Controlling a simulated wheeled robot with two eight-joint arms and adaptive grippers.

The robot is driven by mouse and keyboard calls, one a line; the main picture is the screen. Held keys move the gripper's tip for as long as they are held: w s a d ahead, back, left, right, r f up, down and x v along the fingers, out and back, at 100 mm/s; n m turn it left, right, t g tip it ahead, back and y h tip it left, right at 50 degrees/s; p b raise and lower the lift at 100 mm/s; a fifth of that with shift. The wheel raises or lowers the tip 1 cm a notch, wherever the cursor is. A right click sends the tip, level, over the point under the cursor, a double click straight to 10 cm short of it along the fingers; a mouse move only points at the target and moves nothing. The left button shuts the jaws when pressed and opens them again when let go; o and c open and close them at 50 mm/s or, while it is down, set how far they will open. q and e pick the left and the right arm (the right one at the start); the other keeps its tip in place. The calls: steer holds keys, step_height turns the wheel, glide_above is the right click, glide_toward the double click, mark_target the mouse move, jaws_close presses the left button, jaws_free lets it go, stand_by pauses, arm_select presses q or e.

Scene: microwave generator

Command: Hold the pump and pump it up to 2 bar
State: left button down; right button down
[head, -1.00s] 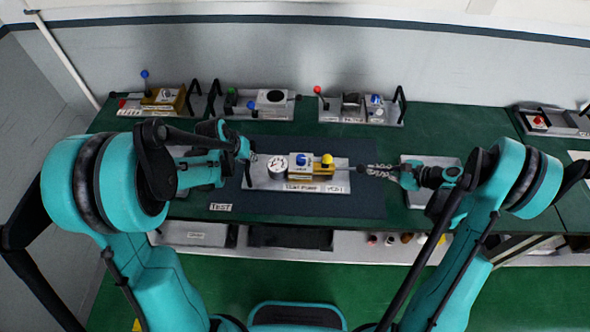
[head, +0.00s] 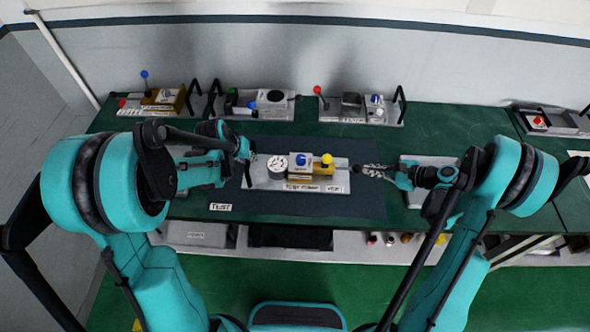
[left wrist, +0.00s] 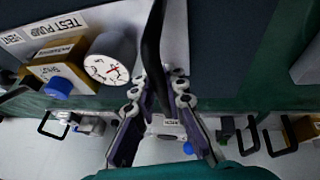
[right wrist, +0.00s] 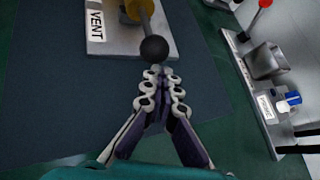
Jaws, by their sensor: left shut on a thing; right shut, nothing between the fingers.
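The test pump (head: 270,184) is a metal plate on the dark mat, with a white round gauge (head: 277,167), blue knob (head: 301,160) and yellow knob (head: 327,160). My left gripper (head: 248,158) is shut on the black handle (left wrist: 152,50) at the pump's left end. My right gripper (head: 362,171) is shut and empty at the right end. In the right wrist view, its fingertips (right wrist: 160,78) are right by the black ball (right wrist: 154,49) on the pump rod; I cannot tell if they touch.
Devices with black handles line the back of the table, including a red-knobbed lever unit (head: 350,107) and a blue-knobbed lever unit (head: 160,97). A grey plate (head: 412,167) lies behind my right wrist. The mat (head: 290,207) is clear in front of the pump.

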mark_target(361, 170)
steer(key=shift+a, duration=1.6)
steer(key=shift+s+a, duration=0.1)
steer(key=shift+a, duration=0.5)
steer(key=shift+d, duration=3.05)
